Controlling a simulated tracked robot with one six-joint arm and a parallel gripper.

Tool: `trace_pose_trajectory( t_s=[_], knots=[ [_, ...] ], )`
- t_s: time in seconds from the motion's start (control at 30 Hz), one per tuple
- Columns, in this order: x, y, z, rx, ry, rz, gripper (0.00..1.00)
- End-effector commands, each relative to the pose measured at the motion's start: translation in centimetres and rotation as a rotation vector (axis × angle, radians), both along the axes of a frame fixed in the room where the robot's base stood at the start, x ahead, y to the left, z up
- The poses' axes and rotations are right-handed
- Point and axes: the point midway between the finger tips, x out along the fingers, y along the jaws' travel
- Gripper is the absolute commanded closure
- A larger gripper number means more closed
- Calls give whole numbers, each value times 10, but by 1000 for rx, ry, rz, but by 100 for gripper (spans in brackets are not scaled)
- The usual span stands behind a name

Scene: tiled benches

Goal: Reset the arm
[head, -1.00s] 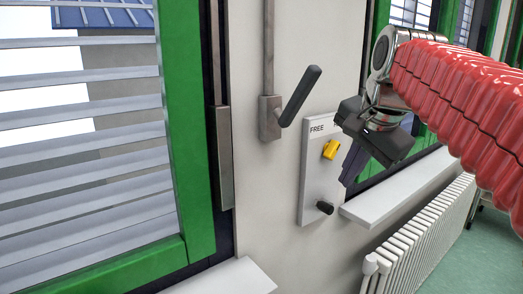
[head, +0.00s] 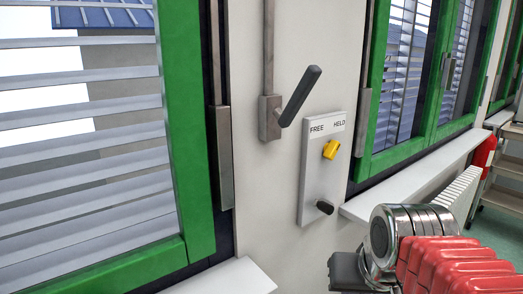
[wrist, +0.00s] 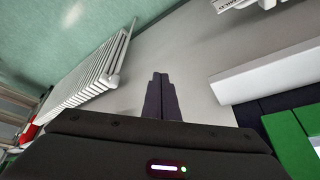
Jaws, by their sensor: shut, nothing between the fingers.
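My gripper shows in the wrist view (wrist: 161,98) with its two dark fingers together and nothing between them. A white panel (head: 314,190) on the wall carries the labels FREE and HELD, a yellow knob (head: 331,149) turned at a slant, and a black knob (head: 324,207) below. A dark-handled lever (head: 300,97) sits up and left of the panel. My gripper is apart from all of these.
A green-framed window with blinds (head: 190,130) is at left, and another green window (head: 375,105) at right. White sills (head: 400,190) jut out below them. A white radiator (wrist: 90,80) stands near my gripper in the wrist view. A shelf rack (head: 503,185) is far right.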

Motion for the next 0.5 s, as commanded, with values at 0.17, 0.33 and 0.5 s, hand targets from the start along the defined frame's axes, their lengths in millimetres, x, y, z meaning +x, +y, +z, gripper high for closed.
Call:
trace_pose_trajectory(
  t_s=[0.17, 0.33, 0.5],
  knots=[
    [-35, 3, -35, -36, 5, 62, 100],
    [-63, 7, -57, -42, 9, 77, 100],
    [-69, 10, -50, -43, -25, 86, 100]
  ],
)
